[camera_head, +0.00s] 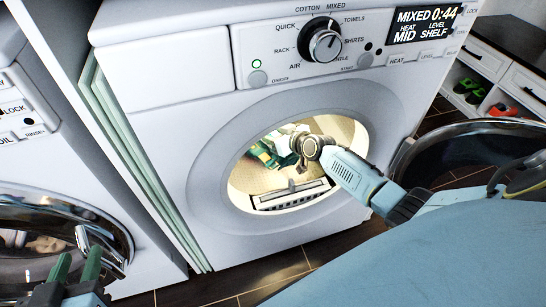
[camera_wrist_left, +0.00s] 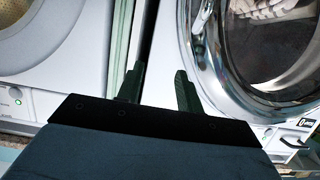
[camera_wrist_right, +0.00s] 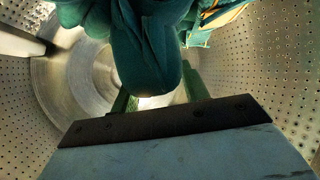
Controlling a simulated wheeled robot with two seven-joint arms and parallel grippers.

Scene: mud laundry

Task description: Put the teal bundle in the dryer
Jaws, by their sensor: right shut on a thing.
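The dryer (camera_head: 200,120) stands in the middle of the head view with its round door swung open to the right. My right arm reaches through the opening into the lit drum. In the right wrist view my right gripper (camera_wrist_right: 158,95) is inside the perforated drum (camera_wrist_right: 270,70), shut on the teal bundle (camera_wrist_right: 145,40). The bundle hangs at the fingertips and hides part of them. In the head view a bit of teal cloth (camera_head: 265,153) shows in the opening. My left gripper (camera_wrist_left: 160,85) is open and empty in front of the machines; it also shows in the head view (camera_head: 78,268).
The dryer's open door (camera_head: 470,145) sticks out at the right. A second machine (camera_head: 25,150) stands at the left, its round glass door (camera_head: 50,235) near my left gripper. Pale green panels (camera_head: 130,150) fill the gap between them. A shoe shelf (camera_head: 490,75) is at the far right.

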